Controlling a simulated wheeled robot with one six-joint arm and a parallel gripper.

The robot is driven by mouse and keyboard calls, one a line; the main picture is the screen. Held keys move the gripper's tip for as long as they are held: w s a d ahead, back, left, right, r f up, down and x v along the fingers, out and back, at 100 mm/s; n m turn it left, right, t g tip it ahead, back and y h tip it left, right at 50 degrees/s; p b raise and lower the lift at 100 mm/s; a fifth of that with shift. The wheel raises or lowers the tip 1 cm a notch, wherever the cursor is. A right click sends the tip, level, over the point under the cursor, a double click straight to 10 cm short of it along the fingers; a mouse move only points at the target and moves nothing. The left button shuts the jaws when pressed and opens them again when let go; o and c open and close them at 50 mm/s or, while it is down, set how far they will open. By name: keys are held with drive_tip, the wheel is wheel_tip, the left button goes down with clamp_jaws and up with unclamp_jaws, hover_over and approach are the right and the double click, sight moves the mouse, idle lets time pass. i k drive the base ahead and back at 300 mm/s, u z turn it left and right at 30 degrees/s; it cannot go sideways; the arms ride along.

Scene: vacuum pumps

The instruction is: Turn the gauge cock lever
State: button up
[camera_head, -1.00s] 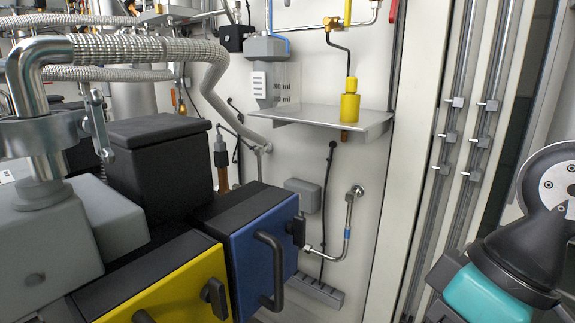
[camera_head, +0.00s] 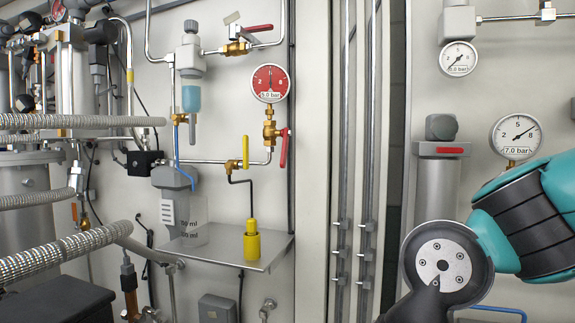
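A red lever (camera_head: 284,148) hangs roughly upright on the right side of a brass cock (camera_head: 270,130). The cock sits directly below a red-faced gauge (camera_head: 269,83) marked 5.0 bar, on the back panel left of centre. The lever's lower end points down past the horizontal pipe. My gripper is not in view. Only teal and black links of my arm show at the lower right, well away from the lever in the picture.
A yellow lever (camera_head: 246,152) stands close left of the cock, and another red-handled valve (camera_head: 237,47) is above. Below, a metal shelf (camera_head: 262,263) holds a yellow bottle (camera_head: 251,244) and a beaker. Vertical rails (camera_head: 345,180) separate this panel from white-faced gauges (camera_head: 516,137) at right.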

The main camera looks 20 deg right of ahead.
sight(286, 133)
drive_tip(key=u, duration=0.05)
drive_tip(key=k, duration=1.2)
drive_tip(key=u, duration=0.7)
drive_tip(key=i, duration=1.3)
drive_tip(key=z, duration=0.65)
drive_tip(key=i, duration=0.55)
drive_tip(key=z, duration=0.5)
